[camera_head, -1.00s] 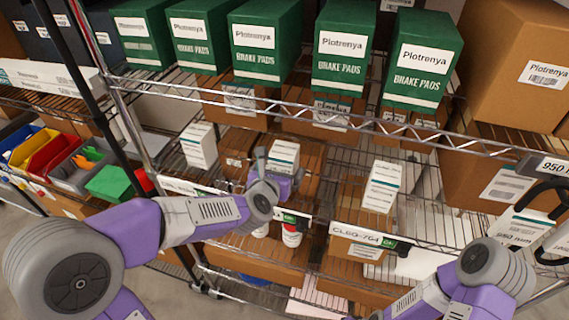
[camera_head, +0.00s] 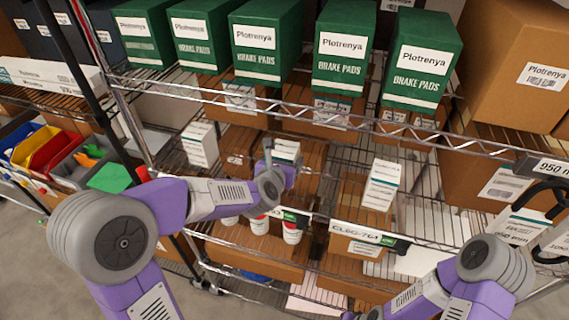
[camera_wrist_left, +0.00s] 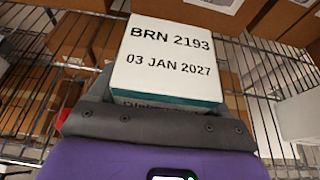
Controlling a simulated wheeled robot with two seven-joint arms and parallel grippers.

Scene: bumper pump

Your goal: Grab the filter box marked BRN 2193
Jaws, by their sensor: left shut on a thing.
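The filter box marked BRN 2193 (camera_wrist_left: 168,62) is white with a teal edge and a printed date, 03 JAN 2027, seen close up in the left wrist view. In the head view the box (camera_head: 287,148) shows its white upper part behind my left gripper (camera_head: 275,165). My left gripper is shut on this box, at the middle bay of the wire shelf. The fingers hide part of the box. My right arm is at the lower right of the head view, and its fingers are not shown.
Similar white boxes stand on the shelf to the left (camera_head: 200,144) and right (camera_head: 381,185). Green brake pad boxes (camera_head: 252,45) line the shelf above. The shelf's wire front edge (camera_head: 400,243) carries labels. White and red containers (camera_head: 292,232) stand below.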

